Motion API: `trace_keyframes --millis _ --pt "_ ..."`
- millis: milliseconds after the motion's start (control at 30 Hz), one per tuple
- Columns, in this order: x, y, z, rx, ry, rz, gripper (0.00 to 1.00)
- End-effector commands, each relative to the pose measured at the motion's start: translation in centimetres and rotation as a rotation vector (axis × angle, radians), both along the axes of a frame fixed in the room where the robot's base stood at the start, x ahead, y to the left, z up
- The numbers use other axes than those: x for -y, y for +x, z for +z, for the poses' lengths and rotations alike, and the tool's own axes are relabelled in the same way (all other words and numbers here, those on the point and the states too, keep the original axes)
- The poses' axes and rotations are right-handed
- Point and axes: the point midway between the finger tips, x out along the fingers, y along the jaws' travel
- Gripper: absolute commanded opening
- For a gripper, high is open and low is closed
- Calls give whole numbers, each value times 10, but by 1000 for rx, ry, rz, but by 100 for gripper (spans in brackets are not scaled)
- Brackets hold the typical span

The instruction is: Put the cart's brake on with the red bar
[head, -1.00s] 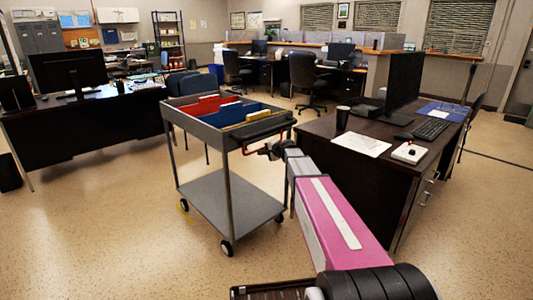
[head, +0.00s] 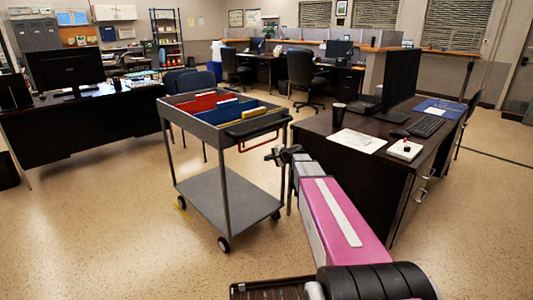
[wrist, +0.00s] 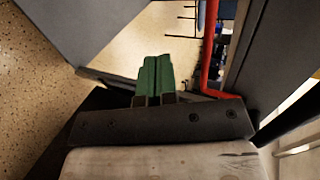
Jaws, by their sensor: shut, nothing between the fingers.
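The cart (head: 228,183) is a grey two-shelf trolley in the middle of the head view. The red bar (head: 258,143) hangs just below the black handle at its near right end. It also shows in the wrist view (wrist: 207,65), running upright on the right and bending at its lower end. My gripper (head: 270,155) is just below and to the right of the bar in the head view. In the wrist view, its green fingers (wrist: 157,78) are together and empty, left of the bar with a visible gap between.
Coloured files (head: 215,105) fill the cart's top tray. A dark desk (head: 370,175) with a monitor stands close on the right of my arm. Another desk (head: 85,125) is at the left. The floor left of the cart is clear.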

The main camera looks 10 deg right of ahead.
Motion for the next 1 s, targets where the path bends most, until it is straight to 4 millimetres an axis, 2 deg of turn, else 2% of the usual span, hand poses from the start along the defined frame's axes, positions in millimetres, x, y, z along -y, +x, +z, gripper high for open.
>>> trace_keyframes --millis 33,200,433,833,933,1000 --pt "7 -12 -2 -1 2 -3 0" --pt "24 -34 -8 -1 2 -3 0" --pt "34 -47 -11 0 1 0 0" --pt "35 -49 -12 -1 -2 2 0" --pt "29 -59 -17 -12 -33 28 0" --pt "21 -74 -25 -30 -83 69 0"
